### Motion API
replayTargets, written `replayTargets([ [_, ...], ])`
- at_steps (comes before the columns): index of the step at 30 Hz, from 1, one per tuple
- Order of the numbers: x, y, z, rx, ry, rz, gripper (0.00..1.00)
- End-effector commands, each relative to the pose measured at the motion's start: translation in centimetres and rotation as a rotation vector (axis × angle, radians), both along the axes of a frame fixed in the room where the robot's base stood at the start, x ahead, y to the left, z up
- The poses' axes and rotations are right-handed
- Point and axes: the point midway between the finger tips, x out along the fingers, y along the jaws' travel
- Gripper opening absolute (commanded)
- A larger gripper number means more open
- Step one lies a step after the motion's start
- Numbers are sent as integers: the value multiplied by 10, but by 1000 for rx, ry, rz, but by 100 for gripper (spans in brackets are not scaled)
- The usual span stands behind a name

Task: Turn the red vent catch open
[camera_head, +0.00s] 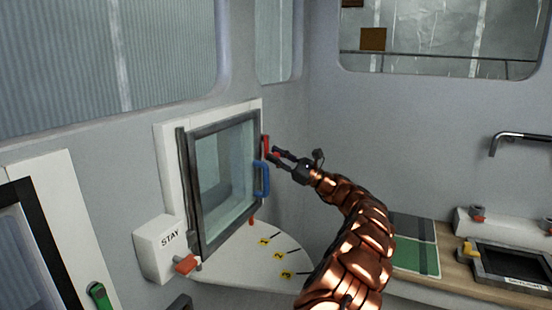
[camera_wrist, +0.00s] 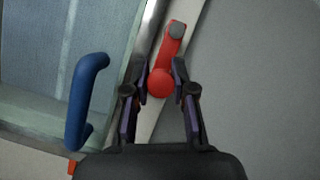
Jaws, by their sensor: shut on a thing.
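The red vent catch (camera_wrist: 165,60) is on the white frame at the right edge of the vent window (camera_head: 224,180). In the wrist view it runs from a grey pivot at the top down to a round red knob, tilted slightly. In the head view the catch (camera_head: 265,144) shows partly beside my gripper (camera_head: 279,156). In the wrist view my gripper (camera_wrist: 160,88) is shut on the catch's round knob, one finger on each side. A blue handle (camera_head: 261,179) sits on the window's dark frame, left of my gripper; it also shows in the wrist view (camera_wrist: 82,100).
A second red piece (camera_head: 252,221) is at the frame's lower right. Below is a pale ledge (camera_head: 225,262) with marks numbered 1, 2 and 3. A white STAY box (camera_head: 160,248) with a red lever stands left. A counter with a green cloth (camera_head: 415,245) is at right.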

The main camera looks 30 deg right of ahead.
Motion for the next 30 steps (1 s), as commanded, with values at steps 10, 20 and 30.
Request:
replayTargets([
  [10, 0, -1, 1, -15, -10, 0, 0],
  [20, 0, -1, 1, -15, -10, -1, 37],
  [30, 0, -1, 1, -15, -10, 0, 50],
])
